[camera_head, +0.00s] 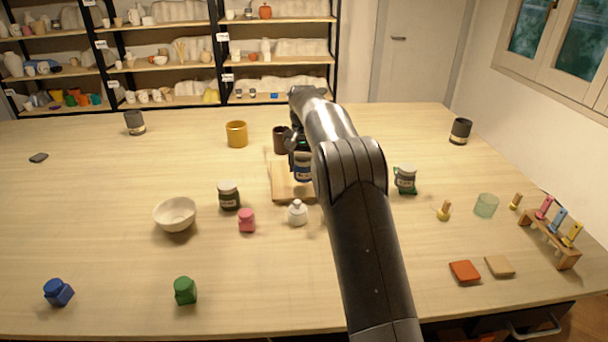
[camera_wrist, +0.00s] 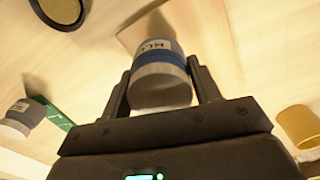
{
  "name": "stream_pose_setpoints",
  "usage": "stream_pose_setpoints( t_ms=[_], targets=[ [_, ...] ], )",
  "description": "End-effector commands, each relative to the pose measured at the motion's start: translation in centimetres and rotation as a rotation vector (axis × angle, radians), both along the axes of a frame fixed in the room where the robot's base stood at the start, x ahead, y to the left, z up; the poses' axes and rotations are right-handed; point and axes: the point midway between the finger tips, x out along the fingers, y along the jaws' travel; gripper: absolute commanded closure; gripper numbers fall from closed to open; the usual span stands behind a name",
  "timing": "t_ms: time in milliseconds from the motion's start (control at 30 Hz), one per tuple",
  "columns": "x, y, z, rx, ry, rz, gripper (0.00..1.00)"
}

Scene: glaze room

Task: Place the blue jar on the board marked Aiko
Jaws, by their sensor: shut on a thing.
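My gripper (camera_wrist: 162,90) is shut on a jar (camera_wrist: 162,62) with a blue band, a grey end and a pale label with dark lettering. In the head view the held jar (camera_head: 303,168) is partly hidden by my arm and is over the right part of a light wooden board (camera_head: 282,187). A corner of the board (camera_wrist: 133,36) shows beside the jar in the wrist view. I cannot tell whether the jar touches the board. No name can be read on the board; part of it is hidden.
A dark brown cup (camera_head: 280,141) stands at the board's far edge, with a mustard cup (camera_head: 237,134) to its left. A white bottle (camera_head: 297,213) and dark jar (camera_head: 229,196) stand nearer. A grey jar (camera_head: 405,178) is to the right. The front middle is clear.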

Motion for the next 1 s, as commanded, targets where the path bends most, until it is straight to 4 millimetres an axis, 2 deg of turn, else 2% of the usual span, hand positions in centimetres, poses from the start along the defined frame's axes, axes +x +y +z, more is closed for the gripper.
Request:
stream_pose_setpoints(
  t_ms=[233,600,633,867,1000],
  targets=[
    [-0.1,0.0,-3.3,0.0,0.001,0.0,0.73],
    [0.0,-0.1,-3.7,0.0,0.0,0.0,0.73],
    [0.0,-0.1,-3.8,0.0,0.0,0.0,0.42],
    [0.0,-0.1,-3.8,0.0,0.0,0.0,0.23],
    [0.0,-0.1,-3.8,0.0,0.0,0.0,0.21]
  ],
)
